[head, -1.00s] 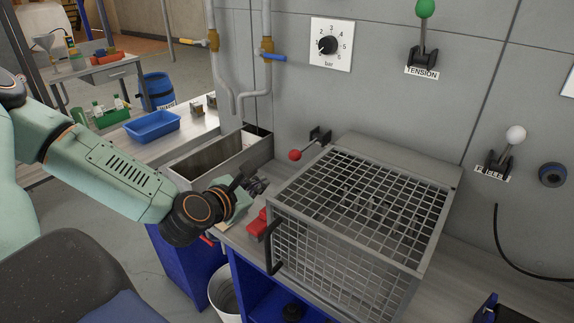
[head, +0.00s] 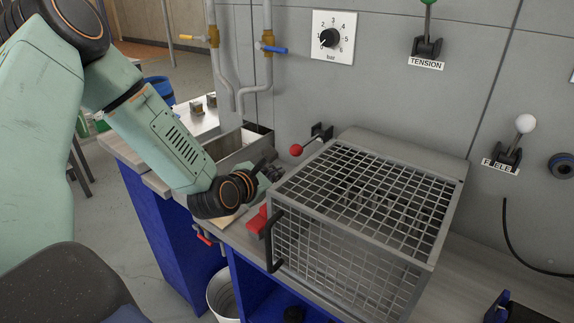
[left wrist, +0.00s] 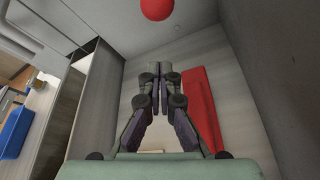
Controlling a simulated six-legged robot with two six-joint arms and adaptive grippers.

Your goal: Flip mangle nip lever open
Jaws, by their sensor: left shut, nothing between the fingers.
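A lever with a red ball knob (head: 296,150) sticks out from a black bracket (head: 321,133) on the grey wall, behind the mesh cage's left corner. Its rod slopes down and left to the knob. I read no label on it. My left gripper (head: 275,171) is shut and empty, a little below and left of the knob and apart from it. In the left wrist view the shut fingertips (left wrist: 159,69) point toward the red knob (left wrist: 157,9), which is cut by the top edge. My right gripper is not in view.
The wire mesh cage (head: 352,165) with a black handle (head: 272,242) stands close right of my gripper. A red block (head: 258,220) lies below it. A metal trough (head: 236,147) is behind left. The TENSION lever (head: 427,45) and a white-knobbed lever (head: 525,124) are farther right.

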